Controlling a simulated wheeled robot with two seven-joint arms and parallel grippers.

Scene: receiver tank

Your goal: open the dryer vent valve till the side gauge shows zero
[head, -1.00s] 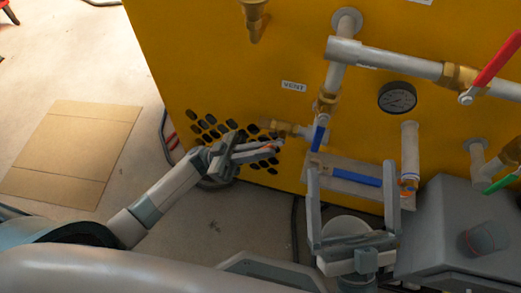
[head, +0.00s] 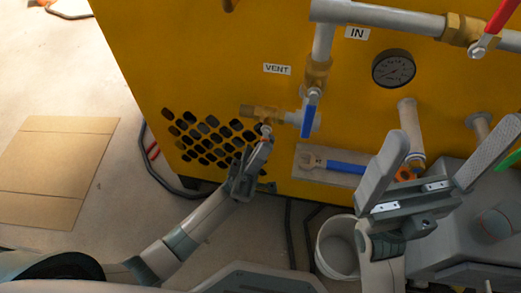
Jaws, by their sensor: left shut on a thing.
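The vent valve (head: 262,113) is a small brass fitting under the white VENT label (head: 277,69) on the yellow panel. My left gripper (head: 265,139) reaches up to it from below left. Its jaws are shut on the small handle at the valve's underside, which they mostly hide. A round dark gauge (head: 393,69) sits on the panel to the right; its reading is too small to tell. My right gripper (head: 438,160) is open and empty, its fingers spread wide in front of the lower right pipes.
A blue lever (head: 311,115) hangs on the vertical pipe just right of the vent valve. A blue-handled wrench (head: 345,168) lies on a grey shelf below. A white bucket (head: 337,250) and a grey box (head: 460,220) stand on the right. Cardboard (head: 55,170) lies on the floor at left.

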